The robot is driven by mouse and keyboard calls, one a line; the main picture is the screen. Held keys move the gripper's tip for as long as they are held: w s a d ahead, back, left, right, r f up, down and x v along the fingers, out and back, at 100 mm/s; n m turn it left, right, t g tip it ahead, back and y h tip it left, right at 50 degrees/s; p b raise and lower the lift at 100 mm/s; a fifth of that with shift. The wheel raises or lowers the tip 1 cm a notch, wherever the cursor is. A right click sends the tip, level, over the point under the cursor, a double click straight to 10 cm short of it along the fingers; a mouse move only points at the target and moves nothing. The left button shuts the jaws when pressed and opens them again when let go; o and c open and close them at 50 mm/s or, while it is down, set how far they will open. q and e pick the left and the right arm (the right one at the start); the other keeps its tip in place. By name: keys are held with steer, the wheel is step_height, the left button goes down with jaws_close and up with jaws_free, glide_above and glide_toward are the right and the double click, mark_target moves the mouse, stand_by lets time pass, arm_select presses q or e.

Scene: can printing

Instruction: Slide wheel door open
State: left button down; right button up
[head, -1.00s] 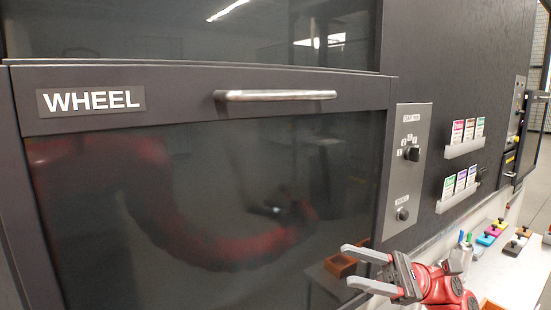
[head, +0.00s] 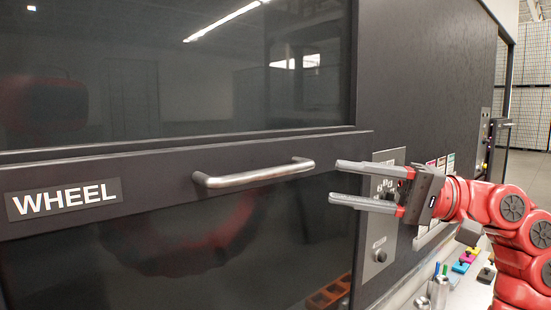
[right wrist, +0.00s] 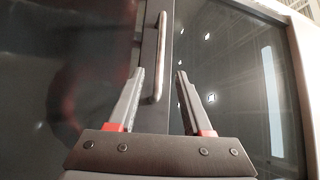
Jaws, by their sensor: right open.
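The wheel door (head: 150,165) is a dark framed panel with a tinted window and a white WHEEL label (head: 64,199) at its upper left. Its silver bar handle (head: 253,174) runs along the top rail. My right gripper (head: 335,181) is open and empty, just right of the handle's right end and apart from it, fingers pointing left. In the right wrist view the handle (right wrist: 156,62) shows lengthwise ahead of the fingertips (right wrist: 160,72), nearly between them, closer to the left finger. My left gripper is not in view.
A grey control panel (head: 380,225) with knobs is partly behind my right gripper. Card holders sit beyond it, partly hidden by my arm. A white shelf holds colored blocks (head: 467,261) and a pen cup (head: 438,290) at lower right. A dark glass panel (head: 200,70) is above the door.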

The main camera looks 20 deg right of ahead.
mark_target(282, 174)
steer(key=p+x, duration=0.4)
steer(key=x, duration=0.6)
steer(key=shift+w+a+r+p, duration=0.1)
steer(key=shift+r+p, duration=0.05)
steer(key=shift+p, duration=0.2)
steer(key=shift+w+a, duration=0.15)
steer(key=shift+a, duration=0.25)
jaws_close()
stand_by(0.4)
